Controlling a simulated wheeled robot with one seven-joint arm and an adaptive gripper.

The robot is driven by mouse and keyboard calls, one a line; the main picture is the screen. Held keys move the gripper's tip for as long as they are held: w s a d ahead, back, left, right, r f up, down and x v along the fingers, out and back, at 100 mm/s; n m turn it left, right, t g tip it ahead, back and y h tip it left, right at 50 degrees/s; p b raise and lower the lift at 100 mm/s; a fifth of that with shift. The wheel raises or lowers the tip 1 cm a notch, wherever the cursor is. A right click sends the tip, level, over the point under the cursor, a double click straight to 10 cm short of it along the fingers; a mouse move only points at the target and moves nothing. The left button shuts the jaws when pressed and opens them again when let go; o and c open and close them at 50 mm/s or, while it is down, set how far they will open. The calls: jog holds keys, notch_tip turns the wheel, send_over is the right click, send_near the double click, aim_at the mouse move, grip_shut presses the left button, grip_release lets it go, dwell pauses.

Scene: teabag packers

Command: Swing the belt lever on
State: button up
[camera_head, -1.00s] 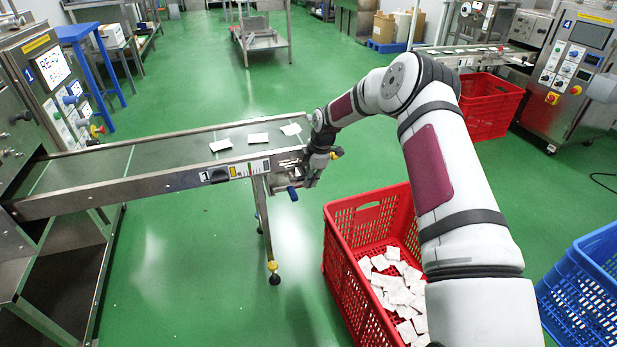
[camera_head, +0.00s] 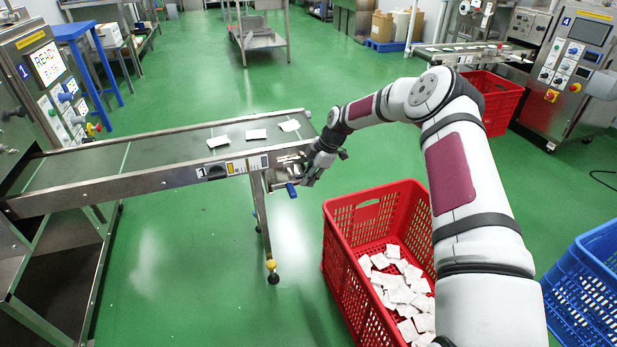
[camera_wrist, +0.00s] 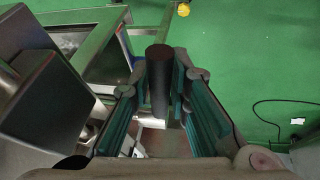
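The belt lever has a blue handle (camera_head: 292,190) that shows in the head view below the right end of the conveyor, beside the numbered panel. My gripper (camera_head: 306,178) is at this handle, just under the belt's end. In the wrist view a dark cylindrical handle (camera_wrist: 158,82) stands between my two finger pads, which lie close against both of its sides. My gripper appears shut on it. The lever's pivot is mostly hidden behind my gripper. The conveyor (camera_head: 150,160) carries several white teabags near its right end.
A red crate (camera_head: 365,208) with teabags stands on the floor below and right of my gripper. A blue crate (camera_head: 590,270) is at the lower right. The machine's screen (camera_head: 47,64) at left reads READY.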

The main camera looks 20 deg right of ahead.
jog(key=shift+o, duration=1.4)
jog(key=shift+a, duration=0.1)
jog(key=v, duration=1.2)
